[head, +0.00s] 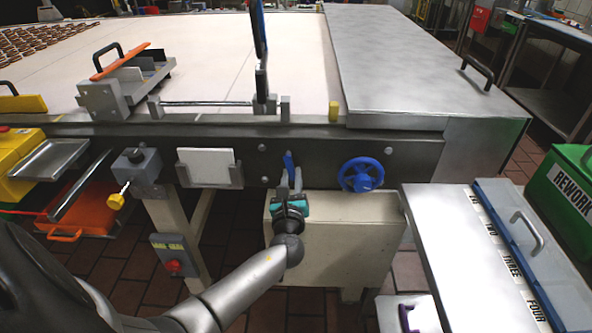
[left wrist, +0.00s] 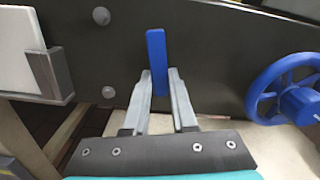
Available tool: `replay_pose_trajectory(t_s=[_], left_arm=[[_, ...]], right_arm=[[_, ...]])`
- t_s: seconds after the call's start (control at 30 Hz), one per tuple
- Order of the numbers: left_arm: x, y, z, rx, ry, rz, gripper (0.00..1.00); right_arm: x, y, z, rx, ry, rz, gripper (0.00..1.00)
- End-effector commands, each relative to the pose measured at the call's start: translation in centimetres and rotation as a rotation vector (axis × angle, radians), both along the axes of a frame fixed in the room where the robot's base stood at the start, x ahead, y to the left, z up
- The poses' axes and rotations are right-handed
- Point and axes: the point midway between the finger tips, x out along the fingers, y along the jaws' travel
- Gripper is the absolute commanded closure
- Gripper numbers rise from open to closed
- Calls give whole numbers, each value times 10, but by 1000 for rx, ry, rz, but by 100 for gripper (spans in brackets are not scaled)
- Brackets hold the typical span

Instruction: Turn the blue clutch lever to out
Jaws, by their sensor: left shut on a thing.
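The blue clutch lever (head: 288,161) is a short flat blue bar on the dark front rail of the machine, left of a blue handwheel. In the left wrist view the lever (left wrist: 156,58) stands nearly upright. My left gripper (head: 290,181) reaches up to it from below, and its two grey fingers (left wrist: 160,82) are on either side of the lever's lower part, shut on it. The lever's lower end is partly hidden between the fingers. No label for the lever's positions can be read. My right gripper is not in view.
The blue handwheel (head: 361,175) sits close to the right of the lever. A white card in a grey holder (head: 209,168) is on the left. A beige box (head: 330,238) stands below the rail. A steel-topped bench (head: 450,240) is at the right.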

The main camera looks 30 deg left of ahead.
Motion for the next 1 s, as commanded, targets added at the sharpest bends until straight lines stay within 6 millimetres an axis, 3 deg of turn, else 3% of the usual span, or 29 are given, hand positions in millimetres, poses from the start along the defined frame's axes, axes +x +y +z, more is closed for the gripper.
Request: replay_pose_trajectory(t_s=[0.4, 0.97, 1.0], left_arm=[[-5, 7, -2, 173, 109, -2, 100], [-6, 9, -3, 202, 128, 0, 100], [-6, 9, -3, 202, 128, 0, 74]], right_arm=[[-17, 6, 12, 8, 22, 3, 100], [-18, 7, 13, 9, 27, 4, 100], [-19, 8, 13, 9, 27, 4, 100]])
